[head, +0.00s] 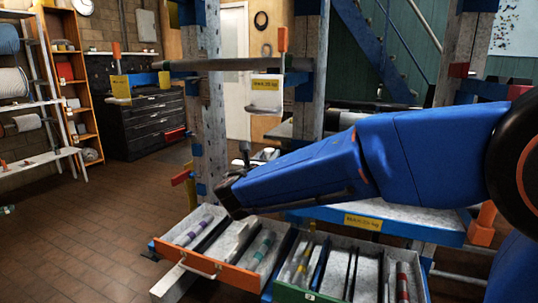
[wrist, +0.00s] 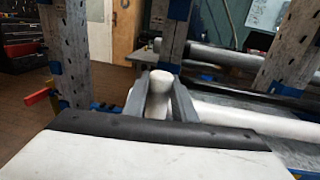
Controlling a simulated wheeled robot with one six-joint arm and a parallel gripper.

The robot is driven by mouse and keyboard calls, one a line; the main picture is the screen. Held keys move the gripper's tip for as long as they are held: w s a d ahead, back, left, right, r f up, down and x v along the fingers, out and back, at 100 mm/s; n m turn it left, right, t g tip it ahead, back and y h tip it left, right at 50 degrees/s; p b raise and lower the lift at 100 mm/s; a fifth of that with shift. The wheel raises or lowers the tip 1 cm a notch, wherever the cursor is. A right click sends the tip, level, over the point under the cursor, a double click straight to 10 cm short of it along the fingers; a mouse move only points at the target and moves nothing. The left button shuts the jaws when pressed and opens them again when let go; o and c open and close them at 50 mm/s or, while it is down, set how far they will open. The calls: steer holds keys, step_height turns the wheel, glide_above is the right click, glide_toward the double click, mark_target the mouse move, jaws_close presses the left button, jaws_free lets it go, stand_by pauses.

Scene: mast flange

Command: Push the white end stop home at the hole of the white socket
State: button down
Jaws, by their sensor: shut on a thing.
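In the wrist view my gripper (wrist: 163,95) is shut on the white end stop (wrist: 157,88). The end stop stands upright between the two grey fingers, with its rounded top showing above them. Just behind and right of the fingers lies a long white tube (wrist: 255,119), which may belong to the white socket. The socket's hole is not visible, and I cannot tell whether the end stop touches it. In the head view my blue arm reaches in from the right, its dark end above the drawers; the end stop cannot be made out clearly there.
Open drawers with banded rods stand below my arm: an orange-fronted one (head: 210,264) and a green-fronted one (head: 294,295). A blue-edged bench (head: 420,222) and worn uprights (head: 212,100) stand close behind.

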steer(key=shift+f, duration=0.5)
steer(key=c, duration=1.4)
jaws_free()
steer(key=v, duration=1.7)
steer(key=shift+s, duration=0.2)
